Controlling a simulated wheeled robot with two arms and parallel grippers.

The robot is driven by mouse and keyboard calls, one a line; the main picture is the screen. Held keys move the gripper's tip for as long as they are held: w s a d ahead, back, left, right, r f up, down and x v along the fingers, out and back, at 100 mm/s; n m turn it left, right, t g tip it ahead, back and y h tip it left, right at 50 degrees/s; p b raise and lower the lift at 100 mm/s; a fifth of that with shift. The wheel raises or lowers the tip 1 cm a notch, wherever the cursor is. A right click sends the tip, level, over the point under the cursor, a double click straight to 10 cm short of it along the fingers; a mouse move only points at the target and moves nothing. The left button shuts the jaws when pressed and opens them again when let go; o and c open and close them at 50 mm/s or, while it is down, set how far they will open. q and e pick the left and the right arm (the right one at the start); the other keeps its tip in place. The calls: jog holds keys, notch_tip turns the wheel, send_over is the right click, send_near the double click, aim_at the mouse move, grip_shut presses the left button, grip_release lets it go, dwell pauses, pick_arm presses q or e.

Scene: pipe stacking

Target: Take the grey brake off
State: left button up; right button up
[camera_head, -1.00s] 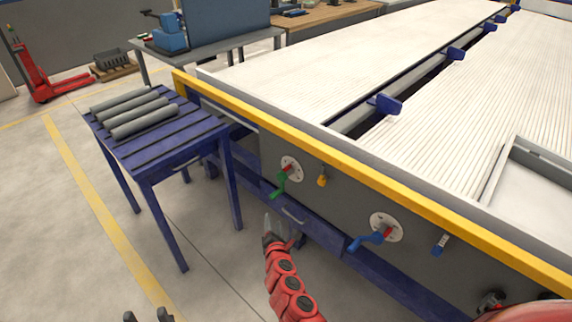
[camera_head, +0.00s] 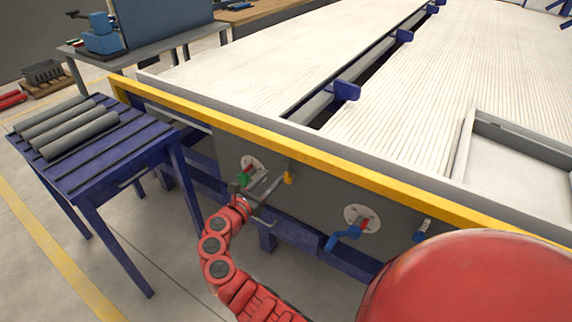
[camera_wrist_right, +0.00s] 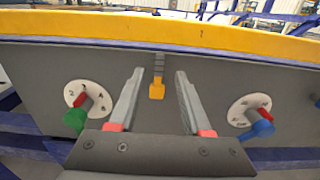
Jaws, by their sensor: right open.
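My right gripper (camera_head: 262,181) is open and empty in front of the dark grey side panel. In the right wrist view its two grey fingers (camera_wrist_right: 160,73) point at the panel. A second small lever, grey and blue (camera_head: 423,230), sits farther right. I cannot tell which lever is the grey brake. My left gripper is out of view.
A green crank (camera_wrist_right: 75,119) on a white disc lies left of the fingers, a blue crank (camera_wrist_right: 259,128) right. A yellow rail (camera_head: 340,161) runs above the panel. A blue table (camera_head: 95,178) with several grey pipes (camera_head: 81,135) stands left.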

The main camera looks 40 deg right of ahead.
aim_at(286, 164)
jog(key=b+x, duration=0.1)
jog(key=x, duration=0.8)
jog(key=shift+w+d, duration=0.15)
jog(key=shift+d, duration=0.15)
grip_shut()
jog(key=shift+f, duration=0.1)
dwell(0.8)
